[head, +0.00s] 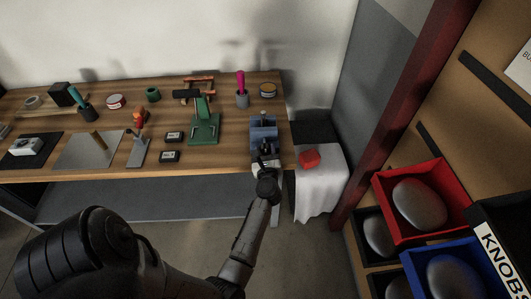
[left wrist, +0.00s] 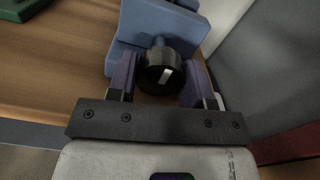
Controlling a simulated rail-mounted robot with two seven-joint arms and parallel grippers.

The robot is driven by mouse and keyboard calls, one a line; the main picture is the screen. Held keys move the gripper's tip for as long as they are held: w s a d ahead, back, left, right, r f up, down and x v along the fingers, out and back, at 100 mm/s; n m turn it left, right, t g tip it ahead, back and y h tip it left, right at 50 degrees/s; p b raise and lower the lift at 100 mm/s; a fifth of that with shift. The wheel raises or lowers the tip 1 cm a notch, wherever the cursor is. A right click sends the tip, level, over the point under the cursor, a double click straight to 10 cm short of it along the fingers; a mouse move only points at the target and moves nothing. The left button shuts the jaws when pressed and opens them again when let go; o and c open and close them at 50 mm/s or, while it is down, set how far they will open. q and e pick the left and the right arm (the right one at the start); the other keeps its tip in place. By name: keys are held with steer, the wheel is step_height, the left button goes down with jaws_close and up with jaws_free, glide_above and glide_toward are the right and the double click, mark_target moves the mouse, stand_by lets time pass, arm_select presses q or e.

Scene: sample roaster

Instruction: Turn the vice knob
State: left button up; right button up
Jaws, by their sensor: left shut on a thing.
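The blue vice (head: 263,133) stands at the right end of the wooden bench, near its front edge. Its black round knob (left wrist: 161,72) faces me in the left wrist view and has a white mark on its face. My left gripper (head: 265,160) reaches the front of the vice from below. In the left wrist view the two fingers of my left gripper (left wrist: 160,84) are on either side of the knob, shut on it. In the head view the gripper and wrist mostly hide the knob. My right gripper is not in view.
A green press (head: 204,128) and two small dark boxes stand left of the vice. A red block (head: 309,158) lies on the white cloth (head: 318,193) to the right. Bins (head: 437,171) hold grey rounded things.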

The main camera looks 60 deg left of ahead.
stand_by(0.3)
arm_select(q)
steer(key=o, duration=0.7)
steer(key=shift+o, duration=1.1)
